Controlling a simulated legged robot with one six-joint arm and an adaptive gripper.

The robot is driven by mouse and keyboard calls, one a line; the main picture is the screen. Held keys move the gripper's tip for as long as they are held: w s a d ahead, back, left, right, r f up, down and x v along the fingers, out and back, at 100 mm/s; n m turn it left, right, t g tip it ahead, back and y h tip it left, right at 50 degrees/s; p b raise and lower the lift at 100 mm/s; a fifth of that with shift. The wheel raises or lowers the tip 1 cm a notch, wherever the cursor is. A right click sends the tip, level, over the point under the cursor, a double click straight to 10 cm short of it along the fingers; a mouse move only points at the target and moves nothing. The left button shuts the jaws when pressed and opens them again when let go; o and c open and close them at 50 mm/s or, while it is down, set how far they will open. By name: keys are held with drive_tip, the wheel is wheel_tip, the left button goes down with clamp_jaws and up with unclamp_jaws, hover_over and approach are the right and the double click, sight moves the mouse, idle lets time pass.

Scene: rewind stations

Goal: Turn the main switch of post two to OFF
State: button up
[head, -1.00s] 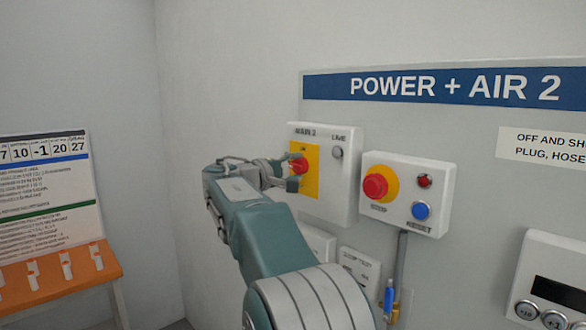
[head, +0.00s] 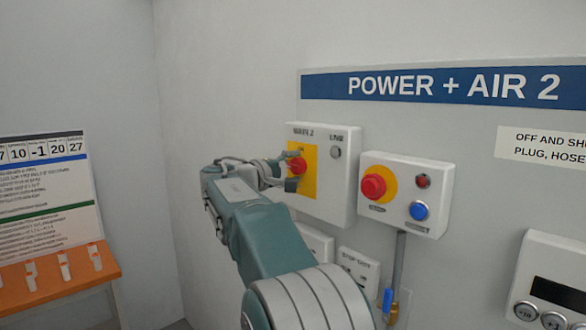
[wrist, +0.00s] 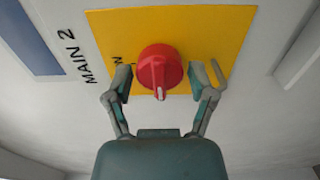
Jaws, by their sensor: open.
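The main switch of post two is a red rotary knob (wrist: 160,70) on a yellow plate (wrist: 205,25), beside the lettering MAIN 2 in the wrist view. A white pointer mark on the knob points toward my gripper in that view. The knob also shows in the head view (head: 297,166), on a white box (head: 328,206) under the POWER + AIR 2 sign. My gripper (wrist: 162,88) is open, one finger on each side of the knob. I cannot tell whether the fingers touch it. The plate's position lettering is partly hidden by a finger.
To the right, a box carries a red stop button (head: 374,187) and a blue reset button (head: 419,211). A blue-handled valve (head: 388,300) is below. A keypad box (head: 550,290) is at lower right. An orange shelf (head: 60,282) with a chart stands at left.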

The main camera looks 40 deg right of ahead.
drive_tip(key=shift+w+f, duration=0.1)
drive_tip(key=shift+f, duration=0.2)
drive_tip(key=s+a, duration=0.1)
drive_tip(key=a, duration=1.1)
drive_tip(key=shift+r, duration=0.15)
